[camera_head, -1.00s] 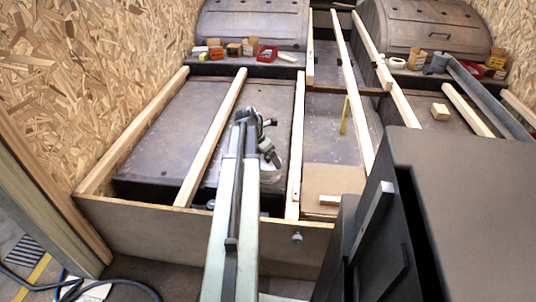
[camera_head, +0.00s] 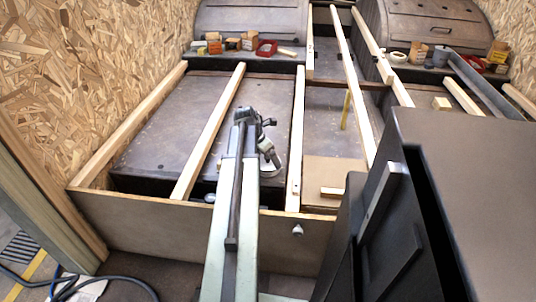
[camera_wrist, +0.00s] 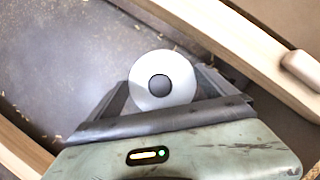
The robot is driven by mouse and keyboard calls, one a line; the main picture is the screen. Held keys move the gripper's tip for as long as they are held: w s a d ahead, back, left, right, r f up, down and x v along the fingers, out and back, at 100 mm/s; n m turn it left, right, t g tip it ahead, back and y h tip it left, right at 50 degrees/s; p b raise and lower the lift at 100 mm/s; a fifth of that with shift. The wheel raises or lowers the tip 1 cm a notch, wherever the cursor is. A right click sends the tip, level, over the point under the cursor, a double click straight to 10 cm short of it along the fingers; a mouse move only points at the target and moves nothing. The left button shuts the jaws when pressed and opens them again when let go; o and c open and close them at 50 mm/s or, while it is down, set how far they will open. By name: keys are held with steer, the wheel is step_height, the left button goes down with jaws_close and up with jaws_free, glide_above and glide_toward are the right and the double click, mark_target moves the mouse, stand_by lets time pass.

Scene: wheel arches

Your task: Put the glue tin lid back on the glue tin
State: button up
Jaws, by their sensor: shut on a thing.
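My gripper (camera_wrist: 160,95) is shut on a round white disc with a dark round centre, which looks like the glue tin lid (camera_wrist: 178,72). The disc faces the wrist camera between the two dark fingers. In the head view my gripper (camera_head: 268,150) is at the end of the outstretched arm, above the dark panel between two pale timbers. The pale disc (camera_head: 271,166) shows there, small and partly hidden by the gripper. A grey round container (camera_head: 440,56) stands on the right wheel arch ledge; I cannot tell whether it is the glue tin.
Long pale timbers (camera_head: 210,135) run away from me over the floor frame. A front board (camera_head: 150,220) crosses before them. Small cartons and a red tray (camera_head: 267,48) stand on the left arch ledge. A white ring (camera_head: 398,57) lies on the right ledge.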

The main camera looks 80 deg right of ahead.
steer(key=o, duration=1)
steer(key=p+v, duration=0.6)
steer(key=v, duration=0.1)
steer(key=shift+s+r+p, duration=0.1)
steer(key=shift+p, duration=0.25)
steer(key=shift+a+r, duration=0.1)
steer(key=shift+r, duration=0.15)
steer(key=shift+w, duration=0.2)
